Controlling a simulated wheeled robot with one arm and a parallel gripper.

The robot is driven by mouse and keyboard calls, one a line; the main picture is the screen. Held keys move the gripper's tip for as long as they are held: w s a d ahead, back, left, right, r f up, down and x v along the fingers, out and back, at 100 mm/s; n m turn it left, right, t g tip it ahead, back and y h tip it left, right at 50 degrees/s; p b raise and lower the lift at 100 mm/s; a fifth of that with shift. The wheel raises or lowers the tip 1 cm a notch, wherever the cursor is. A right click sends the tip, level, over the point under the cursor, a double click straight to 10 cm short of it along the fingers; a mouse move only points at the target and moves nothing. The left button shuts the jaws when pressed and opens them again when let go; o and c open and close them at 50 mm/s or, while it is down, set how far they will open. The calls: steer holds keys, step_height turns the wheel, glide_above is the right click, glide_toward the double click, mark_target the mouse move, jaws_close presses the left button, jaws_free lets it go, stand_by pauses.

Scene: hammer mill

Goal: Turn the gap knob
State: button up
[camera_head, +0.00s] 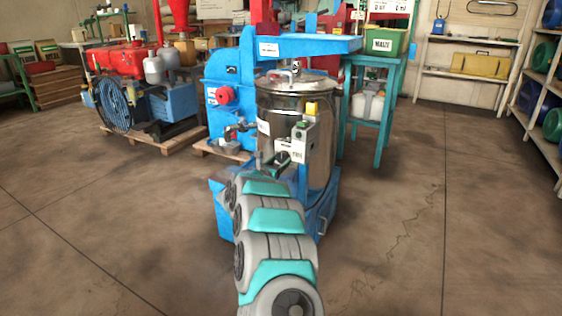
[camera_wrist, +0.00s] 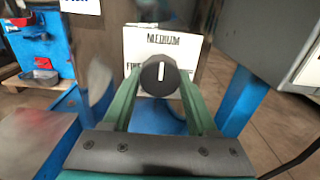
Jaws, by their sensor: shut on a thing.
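The gap knob (camera_wrist: 160,76) is a round black knob with a white pointer line, in the wrist view. Its pointer stands close to upright. Behind it is a white label plate (camera_wrist: 185,44) reading "MEDIUM", with another word partly hidden at its left. The two green fingers of my gripper (camera_wrist: 158,88) reach to either side of the knob and are shut on it. In the head view my gripper (camera_head: 277,162) is at the front of the blue mill, below the white plate (camera_head: 291,148); the knob is hard to make out there.
A steel drum (camera_head: 318,155) stands right behind the plate on the blue mill (camera_head: 228,90). A grey box (camera_head: 310,122) with a yellow top is close above my gripper. A teal stand (camera_head: 384,95) is behind at right.

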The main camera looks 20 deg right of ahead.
steer(key=shift+f+n, duration=0.1)
steer(key=shift+n, duration=0.2)
steer(key=n+b, duration=0.2)
steer(key=n, duration=0.1)
steer(key=shift+f, duration=0.1)
steer(key=n, duration=0.4)
steer(key=shift+s, duration=0.1)
steer(key=n, duration=0.2)
steer(key=n+p, duration=0.1)
steer(key=n, duration=0.1)
steer(key=n+p, duration=0.1)
steer(key=shift+r+n, duration=0.35)
steer(key=shift+n, duration=0.05)
steer(key=n+p, duration=0.1)
steer(key=n, duration=0.2)
steer(key=shift+p, duration=0.35)
steer(key=shift+n+p, duration=0.4)
steer(key=shift+n, duration=0.4)
steer(key=o, duration=1.4)
steer(key=shift+c, duration=0.2)
